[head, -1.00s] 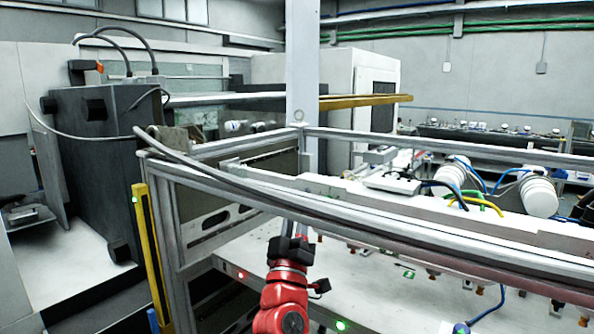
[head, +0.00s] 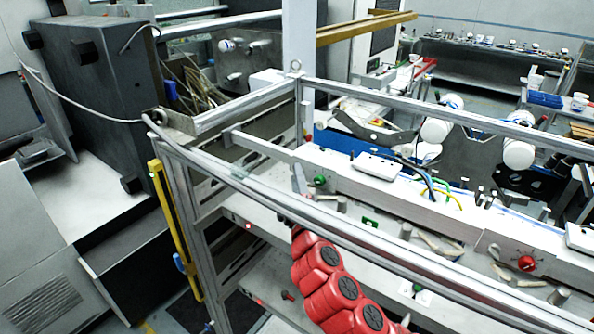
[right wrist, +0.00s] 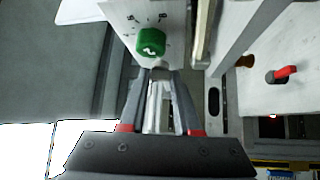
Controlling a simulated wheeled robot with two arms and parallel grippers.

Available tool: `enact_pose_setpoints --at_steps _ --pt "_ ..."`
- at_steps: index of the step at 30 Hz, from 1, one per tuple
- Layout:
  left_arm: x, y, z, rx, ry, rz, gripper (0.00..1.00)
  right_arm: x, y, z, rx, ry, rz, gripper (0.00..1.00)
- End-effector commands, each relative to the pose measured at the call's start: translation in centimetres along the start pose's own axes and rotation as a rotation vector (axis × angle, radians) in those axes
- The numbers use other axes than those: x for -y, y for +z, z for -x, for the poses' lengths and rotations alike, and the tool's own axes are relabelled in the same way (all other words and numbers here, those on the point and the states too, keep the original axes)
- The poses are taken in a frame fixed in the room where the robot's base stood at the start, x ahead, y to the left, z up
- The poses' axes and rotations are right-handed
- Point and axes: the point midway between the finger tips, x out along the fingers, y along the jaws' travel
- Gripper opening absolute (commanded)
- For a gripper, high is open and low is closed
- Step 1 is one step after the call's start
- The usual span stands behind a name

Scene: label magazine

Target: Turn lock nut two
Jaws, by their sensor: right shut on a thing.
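My right gripper (right wrist: 160,77) has its fingers closed together in the right wrist view, on a small grey part (right wrist: 161,73) between the tips. That part looks like a lock nut, but most of it is hidden and I see no number on it. A green knob (right wrist: 150,42) with a scale around it is just beyond the fingertips. In the head view the gripper (head: 298,181) is small and partly hidden, left of the green knob (head: 320,180). Several grey posts, one of them here (head: 342,203), stand along the panel. My left gripper is not in view.
A metal frame rail (head: 300,222) crosses in front of the panel, above my red arm. A red knob (head: 525,262) is on the panel at right. A red-tipped lever (right wrist: 284,73) is at right in the wrist view. A white box (head: 377,165) lies on top.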

Motion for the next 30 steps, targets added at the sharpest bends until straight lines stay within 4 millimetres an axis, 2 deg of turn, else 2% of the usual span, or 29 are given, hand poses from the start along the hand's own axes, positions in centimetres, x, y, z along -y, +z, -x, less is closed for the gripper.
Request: enact_pose_setpoints --at_steps 22,23,27,28,30 --pt "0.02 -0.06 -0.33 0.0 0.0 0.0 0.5 -0.15 -0.09 -0.01 -0.001 -0.066 0.065 0.0" --pt "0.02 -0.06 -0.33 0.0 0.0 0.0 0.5 -0.15 -0.08 -0.01 -0.001 -0.066 0.064 0.33" --pt "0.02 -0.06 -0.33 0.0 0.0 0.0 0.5 -0.14 -0.06 -0.01 -0.001 -0.066 0.064 0.58" --pt "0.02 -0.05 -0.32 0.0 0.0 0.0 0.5 -0.14 -0.06 -0.01 -0.001 -0.066 0.064 0.62" --pt "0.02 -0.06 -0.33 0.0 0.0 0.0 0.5 -0.13 -0.05 -0.01 0.0 -0.066 0.064 0.62"
